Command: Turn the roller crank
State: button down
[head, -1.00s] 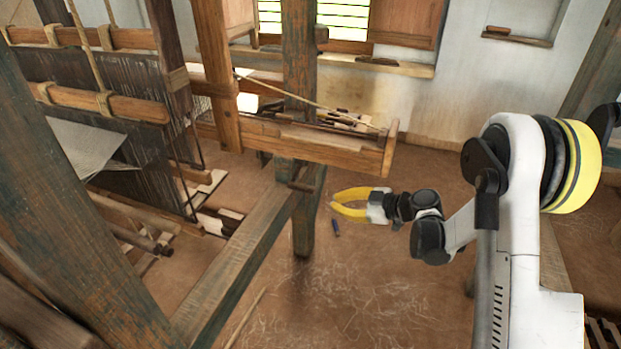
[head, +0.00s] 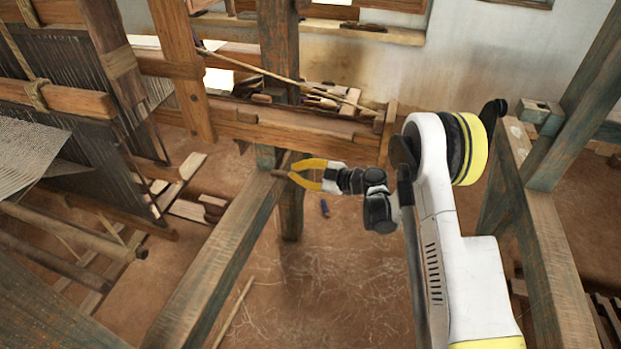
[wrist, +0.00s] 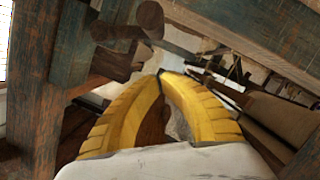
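The roller crank is most likely the dark wooden handle (head: 280,173) at the post end of the long beam in the head view. In the wrist view a round-ended wooden crank piece (wrist: 118,32) shows at upper left, before a worn blue-green post. My gripper (head: 290,171) has yellow fingers and points left at this handle, very close to it in the head view. Whether they touch cannot be told.
The blue-green loom beam (head: 215,255) runs from the front to the post (head: 291,205). A wooden shuttle box rail (head: 320,138) crosses above my gripper. A small dark blue object (head: 324,208) lies on the floor. The floor (head: 330,280) below my arm is mostly clear.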

aim_at(284, 176)
jog(key=shift+w+f+b, duration=0.5)
jog(key=shift+w+f, duration=0.15)
jog(key=shift+f, duration=0.25)
jog(key=shift+w+f+b, duration=0.45)
jog(key=shift+w+f, duration=0.2)
jog(key=shift+f, duration=0.25)
jog(key=shift+f, duration=0.35)
jog(key=shift+f, duration=0.4)
